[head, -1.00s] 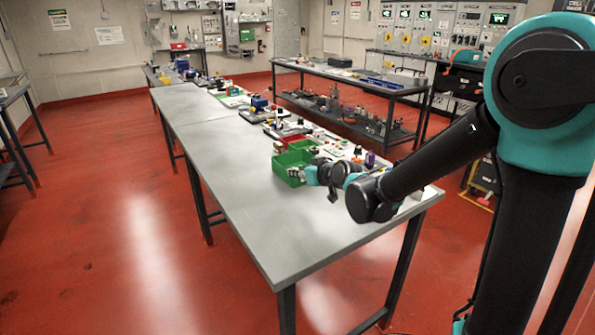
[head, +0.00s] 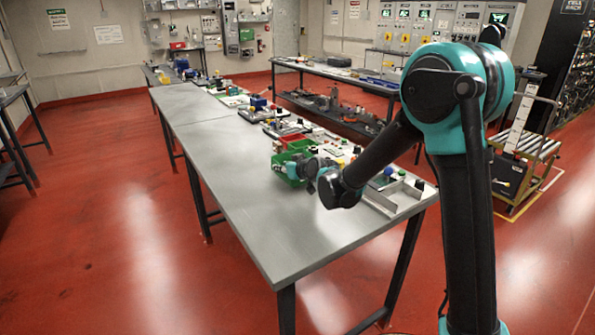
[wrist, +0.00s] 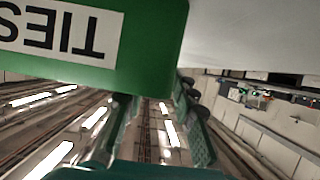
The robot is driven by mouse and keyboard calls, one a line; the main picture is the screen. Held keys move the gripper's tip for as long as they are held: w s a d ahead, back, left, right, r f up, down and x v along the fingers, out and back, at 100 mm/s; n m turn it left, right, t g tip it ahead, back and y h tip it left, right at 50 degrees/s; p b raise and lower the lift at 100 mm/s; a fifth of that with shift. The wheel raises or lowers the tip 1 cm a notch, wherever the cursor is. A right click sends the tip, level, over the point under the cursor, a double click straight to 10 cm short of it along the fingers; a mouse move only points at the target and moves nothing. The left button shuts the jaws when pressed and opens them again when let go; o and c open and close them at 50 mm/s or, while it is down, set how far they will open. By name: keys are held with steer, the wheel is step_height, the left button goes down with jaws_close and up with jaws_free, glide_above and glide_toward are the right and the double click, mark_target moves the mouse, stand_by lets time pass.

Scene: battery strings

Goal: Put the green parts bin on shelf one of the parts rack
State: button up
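The green parts bin (head: 290,167) stands on the long grey workbench (head: 225,165), near its right side. In the wrist view the bin (wrist: 150,60) fills the upper left, upside down, with a white label reading "TIES". My gripper (head: 312,167) is at the bin's right side. In the wrist view my gripper (wrist: 160,125) has its fingers apart, with a gap between them. One fingertip goes behind the labelled wall and the other is outside the bin's side edge. I cannot tell whether they touch it. I cannot identify the parts rack with certainty.
A red bin (head: 296,142) stands just behind the green one. A roller cart (head: 525,150) and a tall dark rack (head: 575,65) stand at the right. The bench's left half is clear.

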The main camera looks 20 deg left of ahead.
steer(key=shift+x, duration=0.85)
jaws_close()
